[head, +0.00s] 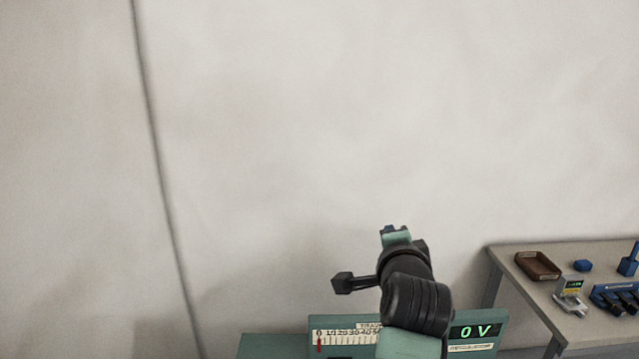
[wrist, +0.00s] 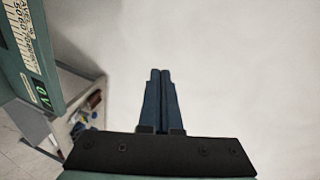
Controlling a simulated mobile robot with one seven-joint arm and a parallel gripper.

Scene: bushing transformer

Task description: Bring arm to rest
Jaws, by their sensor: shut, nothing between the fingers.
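My gripper shows in the wrist view (wrist: 160,75), its two dark blue fingers together with nothing between them. Pale wall lies behind the fingers. In the head view my arm rises from the bottom, right of centre, and ends in my gripper (head: 394,229), small and pointing up and away. It is raised in front of the wall and touches nothing that I can see.
A green panel (head: 260,346) with a scale and a "0 V" display (head: 475,331) stands behind my arm. A grey table (head: 515,249) at right holds a brown tray (head: 538,265), a blue block (head: 582,265) and a grey device (head: 570,296). Wall space at left is clear.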

